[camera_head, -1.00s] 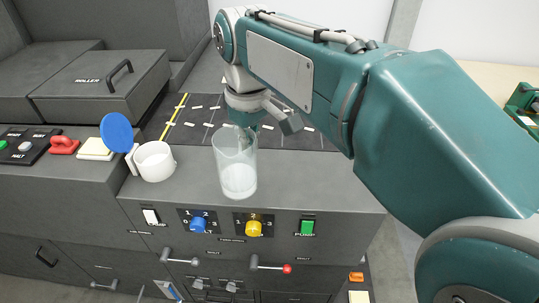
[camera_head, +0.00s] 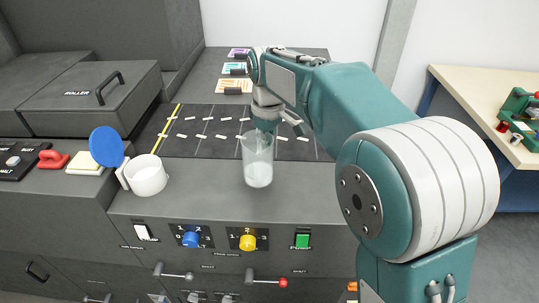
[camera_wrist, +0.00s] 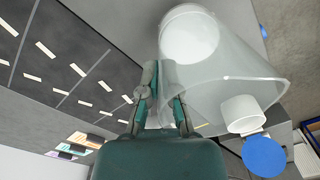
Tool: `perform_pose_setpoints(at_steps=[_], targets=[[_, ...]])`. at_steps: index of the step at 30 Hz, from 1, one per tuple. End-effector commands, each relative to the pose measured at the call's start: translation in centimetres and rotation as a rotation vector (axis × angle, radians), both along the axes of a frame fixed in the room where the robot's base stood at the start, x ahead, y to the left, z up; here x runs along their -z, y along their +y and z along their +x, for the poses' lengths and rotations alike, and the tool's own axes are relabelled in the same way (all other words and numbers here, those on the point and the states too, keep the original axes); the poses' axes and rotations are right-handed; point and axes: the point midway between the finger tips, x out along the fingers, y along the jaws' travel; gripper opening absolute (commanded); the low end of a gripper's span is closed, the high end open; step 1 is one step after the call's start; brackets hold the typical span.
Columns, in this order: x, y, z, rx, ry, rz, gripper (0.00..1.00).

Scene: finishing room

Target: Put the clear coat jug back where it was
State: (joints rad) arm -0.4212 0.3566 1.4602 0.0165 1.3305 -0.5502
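The clear coat jug (camera_head: 257,160) is a see-through jug with milky white liquid in its lower part. It looks nearly upright over the grey counter (camera_head: 310,207), near the edge of the dark marked surface. I cannot tell whether its base touches the counter. My gripper (camera_head: 266,127) is at the jug's far upper side. In the wrist view my gripper (camera_wrist: 160,92) has its fingers closed at the jug's wall or handle; the exact grip is partly hidden. The jug also shows large in the wrist view (camera_wrist: 222,85).
A white cup (camera_head: 147,177) with a blue disc (camera_head: 106,147) stands left of the jug. The dark marked surface (camera_head: 215,146) lies behind. Coloured label pads (camera_head: 233,86) are at the back. Knobs and a green switch (camera_head: 302,241) line the front. A wooden table (camera_head: 480,95) is at right.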

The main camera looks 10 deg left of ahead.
Motion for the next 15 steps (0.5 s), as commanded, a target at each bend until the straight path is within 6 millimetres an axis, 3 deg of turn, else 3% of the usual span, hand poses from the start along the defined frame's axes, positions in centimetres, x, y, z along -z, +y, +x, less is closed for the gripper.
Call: perform_pose_setpoints(at_steps=[8, 15], targets=[[1.8, -0.4, 1.5, 0.002, 0.0, 0.0, 0.0], [4.7, -0.4, 1.4, 0.0, -0.002, 0.001, 0.0]])
